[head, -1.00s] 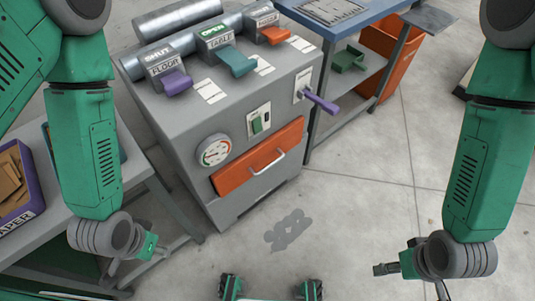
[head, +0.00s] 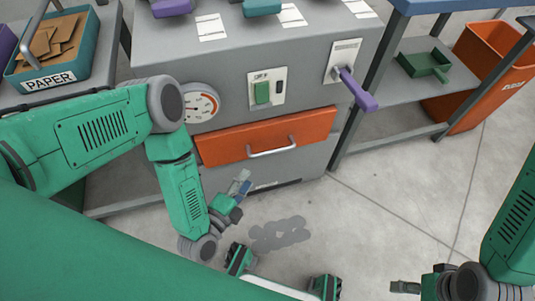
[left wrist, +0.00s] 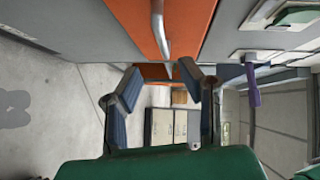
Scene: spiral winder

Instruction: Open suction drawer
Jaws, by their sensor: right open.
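The suction drawer is the orange front (head: 222,147) low on the grey machine, and it looks flush with the body. Its pale metal bar handle (head: 272,153) is in plain view. My left gripper (head: 243,181) is just below and left of the handle, apart from it and empty. In the left wrist view the orange front (left wrist: 190,18) and handle (left wrist: 159,30) lie beyond my left gripper's spread fingers (left wrist: 159,72). My right gripper (head: 403,287) is open and empty at the bottom right, far from the drawer.
A gauge (head: 201,103) and a green switch (head: 262,92) sit above the drawer. A purple lever (head: 358,90) juts out at the right. A paper bin (head: 55,78) stands on the left table. An orange bin (head: 475,100) stands at right. Floor in front is open.

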